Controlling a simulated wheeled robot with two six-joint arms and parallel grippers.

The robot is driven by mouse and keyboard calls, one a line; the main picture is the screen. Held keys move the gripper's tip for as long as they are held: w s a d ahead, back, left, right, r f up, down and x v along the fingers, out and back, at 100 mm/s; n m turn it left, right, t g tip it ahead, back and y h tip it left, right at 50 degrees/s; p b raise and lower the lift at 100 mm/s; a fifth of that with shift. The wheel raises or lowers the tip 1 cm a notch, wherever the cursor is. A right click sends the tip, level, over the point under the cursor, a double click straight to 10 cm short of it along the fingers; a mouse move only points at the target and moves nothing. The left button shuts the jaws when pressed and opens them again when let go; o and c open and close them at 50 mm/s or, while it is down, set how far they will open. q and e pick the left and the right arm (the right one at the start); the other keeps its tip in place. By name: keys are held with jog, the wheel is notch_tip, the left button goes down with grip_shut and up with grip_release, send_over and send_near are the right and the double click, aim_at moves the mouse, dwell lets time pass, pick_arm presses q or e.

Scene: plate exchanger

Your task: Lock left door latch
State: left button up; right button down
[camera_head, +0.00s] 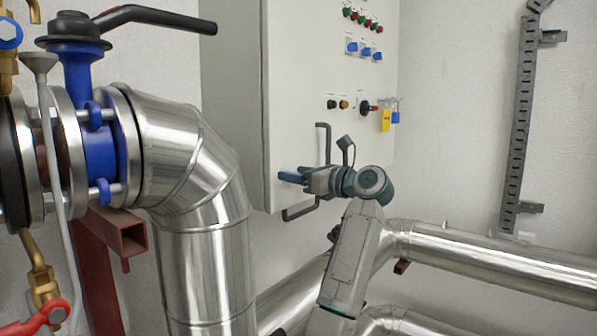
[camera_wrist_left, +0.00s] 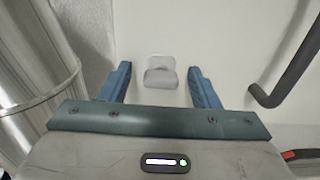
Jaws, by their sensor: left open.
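The cabinet door (camera_head: 300,90) is a white panel in the middle of the head view. In the left wrist view a small pale grey latch (camera_wrist_left: 160,74) sits on the white panel, between my fingers and a little beyond them; no contact is visible. My left gripper (camera_head: 286,176) is in front of the lower part of the door, with blue fingers open and empty. In the left wrist view the gripper (camera_wrist_left: 159,82) spans both sides of the latch. The latch is not distinguishable in the head view. My right gripper is in neither view.
A dark bar handle (camera_head: 323,135) is close to my gripper and shows at right in the wrist view (camera_wrist_left: 290,65). A large silver pipe (camera_head: 205,200) stands left. A horizontal pipe (camera_head: 490,255) runs low right. Buttons and a padlock (camera_head: 386,120) are higher up.

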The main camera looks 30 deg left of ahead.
pick_arm(q)
jog(key=shift+w+a+f, duration=0.1)
jog(key=shift+f, duration=0.05)
jog(key=shift+c, duration=1)
jog(key=c, duration=0.8)
pick_arm(e)
jog(key=shift+s+d, duration=0.75)
jog(key=shift+s, duration=0.15)
pick_arm(q)
jog(key=shift+m, duration=0.4)
pick_arm(e)
jog(key=shift+w, duration=0.2)
pick_arm(q)
jog(key=shift+w+m+p, duration=0.2)
jog(key=shift+m+p, duration=2.5)
jog(key=shift+m, duration=5.8)
pick_arm(e)
jog(key=shift+r, duration=2.7)
pick_arm(q)
jog(key=shift+f+m, duration=0.15)
jog(key=shift+m, duration=0.15)
pick_arm(e)
jog(key=shift+a, duration=0.25)
